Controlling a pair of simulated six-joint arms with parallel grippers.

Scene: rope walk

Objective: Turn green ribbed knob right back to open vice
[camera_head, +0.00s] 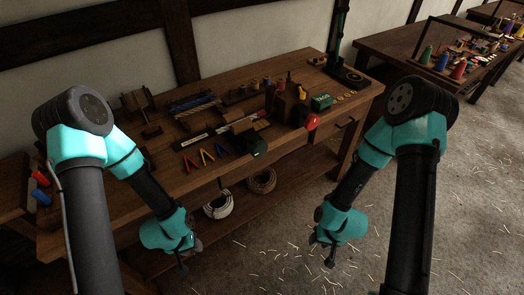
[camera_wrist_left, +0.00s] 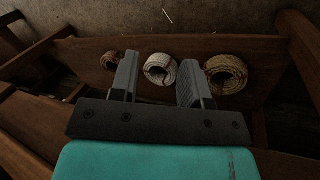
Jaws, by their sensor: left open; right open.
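A dark green knob (camera_head: 259,148) sits at the front edge of the wooden workbench (camera_head: 180,186); its ribs are too small to make out. The vice it belongs to is hard to tell apart from the clutter behind it. My left gripper (camera_head: 184,262) hangs low in front of the bench, left of and below the knob. In the left wrist view it (camera_wrist_left: 157,72) is open and empty, facing the lower shelf. My right gripper (camera_head: 329,258) is open, low over the floor, right of and below the knob, with nothing seen in it.
A red knob (camera_head: 312,122) is right of the green one. Small coloured pliers (camera_head: 207,157) lie near the bench front. A white rope coil (camera_head: 218,205) and a tan coil (camera_head: 262,181) lie on the lower shelf (camera_wrist_left: 270,72). The floor before the bench is clear except for straw.

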